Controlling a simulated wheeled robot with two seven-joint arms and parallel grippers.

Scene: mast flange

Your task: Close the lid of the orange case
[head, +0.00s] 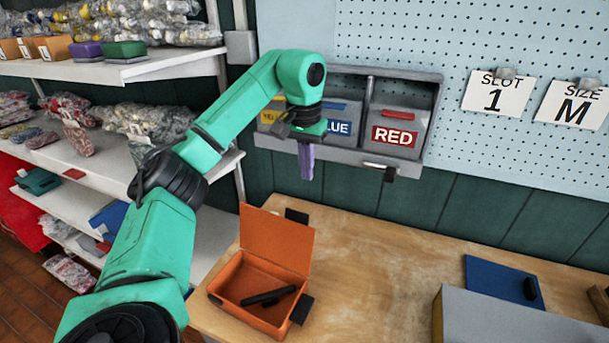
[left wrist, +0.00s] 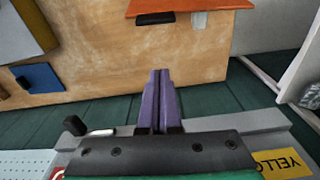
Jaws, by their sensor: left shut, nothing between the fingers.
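The orange case (head: 246,306) stands open on the wooden bench with a dark, rod-like object (head: 268,296) inside. Its orange lid (head: 277,240) stands up at the back, tilted slightly. My left gripper (head: 307,174) has purple fingers pointing down, shut and empty, in front of the bins and above and behind the lid, not touching it. In the left wrist view the shut fingers (left wrist: 160,75) point toward the bench, and an orange edge of the case or lid (left wrist: 185,5) shows at the top. My right gripper is not in view.
A wall rack holds a blue-labelled bin (head: 341,128) and a red-labelled bin (head: 396,134) close to my left gripper. A blue plate (head: 500,282) and a grey box (head: 510,325) lie on the bench (head: 390,270) at the right. Shelves stand at the left. Mid-bench is clear.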

